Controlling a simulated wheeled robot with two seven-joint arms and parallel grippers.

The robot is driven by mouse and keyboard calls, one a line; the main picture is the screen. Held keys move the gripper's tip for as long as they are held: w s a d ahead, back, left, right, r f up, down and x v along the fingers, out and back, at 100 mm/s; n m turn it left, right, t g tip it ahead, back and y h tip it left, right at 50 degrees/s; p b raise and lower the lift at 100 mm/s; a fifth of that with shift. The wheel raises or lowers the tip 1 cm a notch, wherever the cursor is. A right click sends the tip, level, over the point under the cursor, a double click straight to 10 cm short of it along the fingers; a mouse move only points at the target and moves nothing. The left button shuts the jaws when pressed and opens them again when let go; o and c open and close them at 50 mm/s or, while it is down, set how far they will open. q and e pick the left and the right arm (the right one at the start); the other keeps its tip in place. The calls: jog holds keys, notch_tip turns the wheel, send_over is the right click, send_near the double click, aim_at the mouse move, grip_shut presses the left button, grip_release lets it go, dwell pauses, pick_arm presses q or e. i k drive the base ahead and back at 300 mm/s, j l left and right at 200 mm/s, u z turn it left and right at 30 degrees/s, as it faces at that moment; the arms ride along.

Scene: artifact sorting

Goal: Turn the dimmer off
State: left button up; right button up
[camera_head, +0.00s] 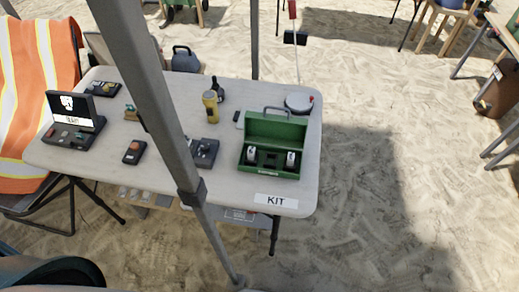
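A small dark box with a round reddish knob (134,151) lies on the near side of the white table (90,158), left of the slanted pole. It may be the dimmer, but its markings are too small to read. Another dark device with a grey knob-like part (205,151) lies just right of the pole, which hides part of it. I cannot tell which of the two is the dimmer, or whether it is on. Neither of my grippers is in view.
A thick grey pole (150,75) crosses in front of the table. An open green case (272,150), a yellow flashlight (211,107), a round white device (298,103) and a screen unit (73,120) stand on the table. An orange vest (35,80) hangs at left. Sand lies open at right.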

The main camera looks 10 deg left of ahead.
aim_at(205, 148)
jog(key=i+l+u, duration=0.1)
jog(key=l+u, duration=0.4)
jog(key=u, duration=0.15)
jog(key=l+u, duration=0.35)
